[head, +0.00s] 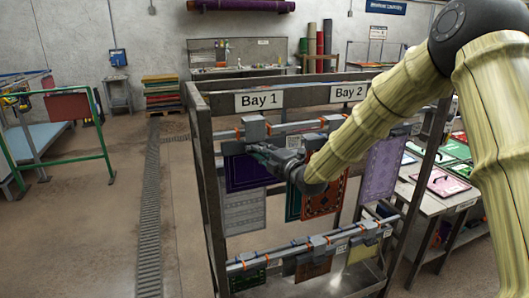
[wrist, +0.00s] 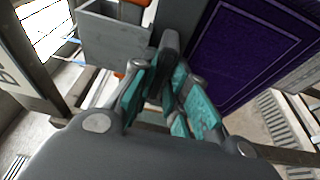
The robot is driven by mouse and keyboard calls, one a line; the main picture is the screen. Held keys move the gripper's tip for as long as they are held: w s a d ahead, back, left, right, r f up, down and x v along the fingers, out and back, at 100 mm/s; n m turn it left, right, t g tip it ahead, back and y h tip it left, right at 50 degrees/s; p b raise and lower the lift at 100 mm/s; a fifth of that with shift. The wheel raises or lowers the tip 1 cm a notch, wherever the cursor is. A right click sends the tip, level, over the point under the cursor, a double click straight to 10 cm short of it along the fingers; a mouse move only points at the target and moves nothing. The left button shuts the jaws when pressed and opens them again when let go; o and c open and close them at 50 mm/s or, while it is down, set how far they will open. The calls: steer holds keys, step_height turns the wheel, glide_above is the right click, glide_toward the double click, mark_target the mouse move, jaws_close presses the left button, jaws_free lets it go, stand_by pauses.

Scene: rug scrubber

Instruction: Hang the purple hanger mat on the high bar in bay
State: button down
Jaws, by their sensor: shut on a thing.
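The purple hanger mat (head: 246,172) hangs upright at the high bar (head: 290,128) of Bay 1, below a grey block on that bar. It also shows at the right of the wrist view (wrist: 245,50), dark purple with a pale border line. My gripper (head: 265,153) is at the mat's upper right edge. In the wrist view my gripper's teal-padded fingers (wrist: 168,75) are closed on the dark grey hanger handle beside the mat. I cannot tell whether the hanger's weight rests on the bar.
A grey patterned mat (head: 244,211) hangs below the purple one. A red-brown mat (head: 324,199) and a lilac mat (head: 383,168) hang to the right. The low bar (head: 275,258) carries several small mats. A table with mats (head: 445,183) stands right.

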steer(key=shift+w+a, duration=0.2)
steer(key=shift+w, duration=0.3)
steer(key=shift+f+b, duration=1.45)
steer(key=shift+b, duration=0.25)
